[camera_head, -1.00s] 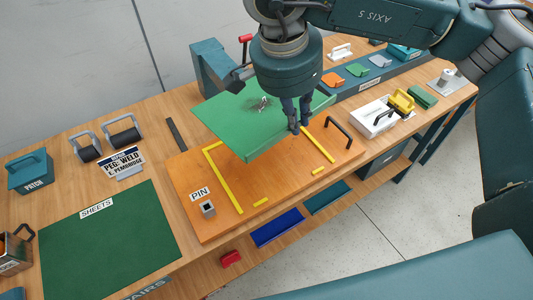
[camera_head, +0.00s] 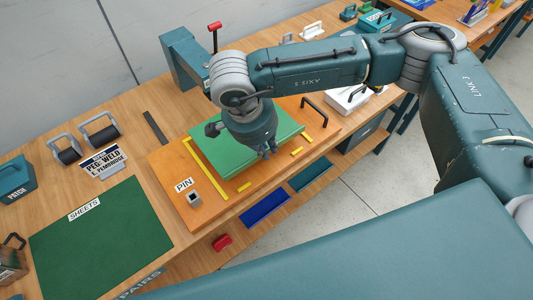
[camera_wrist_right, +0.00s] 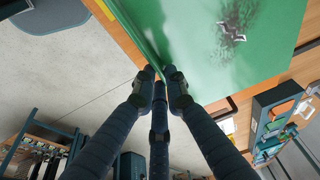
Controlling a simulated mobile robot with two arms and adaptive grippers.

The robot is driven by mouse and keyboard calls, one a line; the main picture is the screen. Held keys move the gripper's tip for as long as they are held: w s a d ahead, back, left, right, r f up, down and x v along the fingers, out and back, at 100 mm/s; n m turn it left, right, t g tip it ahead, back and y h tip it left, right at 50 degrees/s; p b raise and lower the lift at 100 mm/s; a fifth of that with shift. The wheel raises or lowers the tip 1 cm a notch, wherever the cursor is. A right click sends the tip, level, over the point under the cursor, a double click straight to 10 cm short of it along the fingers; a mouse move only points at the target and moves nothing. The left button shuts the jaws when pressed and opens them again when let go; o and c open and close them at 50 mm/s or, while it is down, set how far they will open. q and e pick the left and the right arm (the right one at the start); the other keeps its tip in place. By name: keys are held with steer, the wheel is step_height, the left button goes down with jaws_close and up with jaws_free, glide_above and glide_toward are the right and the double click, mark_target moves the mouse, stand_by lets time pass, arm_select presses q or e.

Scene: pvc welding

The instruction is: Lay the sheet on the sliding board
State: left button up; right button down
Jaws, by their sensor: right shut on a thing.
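The green sheet (camera_head: 215,158) is over the orange sliding board (camera_head: 207,217), between its yellow corner marks. In the head view it looks low and nearly flat; I cannot tell whether it rests on the board. My right gripper (camera_head: 268,151) is shut on the sheet's front edge. The right wrist view shows the fingers (camera_wrist_right: 160,82) pinching that edge, and a dark scuffed patch with a small hole (camera_wrist_right: 232,30) in the sheet (camera_wrist_right: 190,55). My arm hides this patch in the head view. My left gripper is not in view.
A PIN label (camera_head: 183,184) and a square metal socket (camera_head: 194,199) are on the board's left front. A black handle (camera_head: 315,108) stands at its right end. The dark green SHEETS mat (camera_head: 100,240) lies bare at left. A teal post with a red-knobbed lever (camera_head: 214,30) stands behind.

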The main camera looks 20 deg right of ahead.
mark_target(270, 163)
step_height(270, 163, down, 3)
steer(key=shift+f+p, duration=0.2)
steer(key=shift+p, duration=0.2)
steer(key=shift+f, duration=0.35)
steer(key=shift+f+b, duration=0.15)
steer(key=shift+b, duration=0.15)
steer(key=c, duration=1.8)
jaws_free()
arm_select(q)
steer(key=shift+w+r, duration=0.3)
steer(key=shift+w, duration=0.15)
